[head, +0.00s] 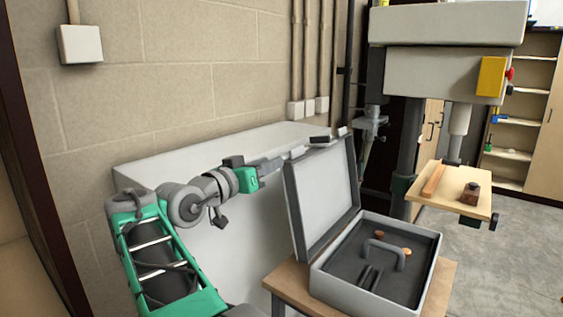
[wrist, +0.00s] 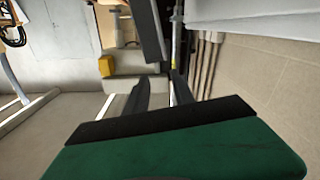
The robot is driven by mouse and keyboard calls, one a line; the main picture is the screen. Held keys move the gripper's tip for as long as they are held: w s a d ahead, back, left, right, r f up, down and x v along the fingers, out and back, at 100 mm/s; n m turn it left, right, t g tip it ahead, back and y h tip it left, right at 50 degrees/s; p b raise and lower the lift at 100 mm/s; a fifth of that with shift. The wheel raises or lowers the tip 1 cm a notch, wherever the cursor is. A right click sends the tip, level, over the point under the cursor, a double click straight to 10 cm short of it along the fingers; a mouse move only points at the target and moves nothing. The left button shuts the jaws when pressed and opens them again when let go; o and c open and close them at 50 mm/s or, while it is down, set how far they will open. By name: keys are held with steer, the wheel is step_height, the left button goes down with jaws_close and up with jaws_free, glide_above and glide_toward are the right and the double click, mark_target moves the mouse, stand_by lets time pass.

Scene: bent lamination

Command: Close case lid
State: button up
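The grey case (head: 345,289) stands on a small wooden-topped table with its lid (head: 322,197) open. The lid stands up from the left side of the base, leaning slightly back. My gripper (head: 283,162) is at the left of the lid, close to its upper left edge; I cannot tell whether it touches. In the wrist view, the two dark fingers (wrist: 160,92) are apart with a narrow gap and nothing clearly held between them. A dark edge of the lid (wrist: 149,30) shows just beyond the fingertips.
The case base holds a dark insert with a grey handle (head: 384,252) and round copper-coloured pieces (head: 379,234). A drill press (head: 445,75) with a wooden board (head: 451,189) stands behind to the right. A white cabinet (head: 215,150) stands against the wall behind my arm.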

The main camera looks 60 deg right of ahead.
mark_target(304, 148)
steer(key=d+p, duration=0.1)
steer(key=d, duration=0.2)
steer(key=s+d, duration=0.1)
steer(key=d, duration=0.3)
steer(key=s+d+p, duration=0.1)
steer(key=d, duration=0.3)
steer(key=shift+s+d+r+p, duration=0.1)
steer(key=shift+d+r+p, duration=0.1)
steer(key=shift+p, duration=0.15)
steer(key=shift+d, duration=0.3)
steer(key=shift+f, duration=0.1)
jaws_close()
stand_by(0.3)
